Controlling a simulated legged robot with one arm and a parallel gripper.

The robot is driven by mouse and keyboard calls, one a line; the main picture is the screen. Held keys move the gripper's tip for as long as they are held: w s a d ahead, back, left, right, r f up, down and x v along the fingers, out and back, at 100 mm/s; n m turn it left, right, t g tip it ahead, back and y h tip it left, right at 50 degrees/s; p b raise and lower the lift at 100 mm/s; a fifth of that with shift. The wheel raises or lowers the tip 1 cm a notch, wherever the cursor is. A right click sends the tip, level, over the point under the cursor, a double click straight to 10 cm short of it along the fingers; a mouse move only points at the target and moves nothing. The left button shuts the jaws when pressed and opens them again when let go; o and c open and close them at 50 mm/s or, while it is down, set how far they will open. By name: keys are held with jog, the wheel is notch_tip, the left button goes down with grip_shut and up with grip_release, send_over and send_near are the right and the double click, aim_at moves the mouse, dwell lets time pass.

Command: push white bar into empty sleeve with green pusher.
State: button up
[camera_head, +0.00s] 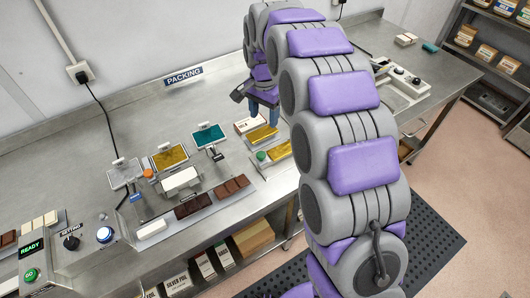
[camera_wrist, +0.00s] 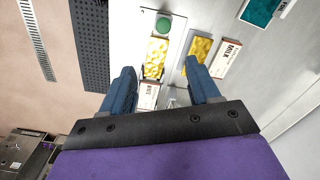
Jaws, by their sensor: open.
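The green pusher shows as a round green knob (camera_head: 261,156) right of the bench middle; it also shows in the wrist view (camera_wrist: 163,25). A gold-wrapped bar (camera_wrist: 155,57) lies in line with the knob, on the same pale fixture. A white printed sleeve (camera_wrist: 148,92) lies at the bar's other end; I cannot tell whether it is empty. A bare white bar (camera_head: 152,229) lies at the front left, and a white block (camera_head: 180,179) lies farther back. My gripper (camera_wrist: 160,68) is open and empty above the fixture; its blue fingers also show in the head view (camera_head: 262,108).
A second gold bar (camera_wrist: 199,48) lies beside a MILK box (camera_wrist: 229,58). Brown bars (camera_head: 231,187), an orange knob (camera_head: 148,173) and grey, gold and teal plates (camera_head: 208,135) stand to the left. A READY panel (camera_head: 31,249) is at far left. The back left bench is clear.

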notch_tip(320, 180, down, 5)
jog(key=a, duration=0.3)
jog(key=b, duration=0.2)
send_over(261, 154)
jog(key=f, duration=0.6)
jog(key=shift+d+f, duration=0.3)
jog(key=shift+d, duration=0.1)
jog(key=f, duration=0.2)
jog(key=a+f, duration=0.1)
jog(key=f, duration=0.2)
jog(key=shift+b, duration=0.3)
jog(key=shift+a+f, duration=0.35)
jog(key=shift+f, duration=0.1)
jog(key=shift+d+r, duration=0.1)
jog(key=shift+d, duration=0.65)
jog(key=shift+c, duration=2)
jog(key=shift+a, duration=0.4)
jog(key=c, duration=0.3)
jog(key=shift+d, duration=0.1)
grip_shut()
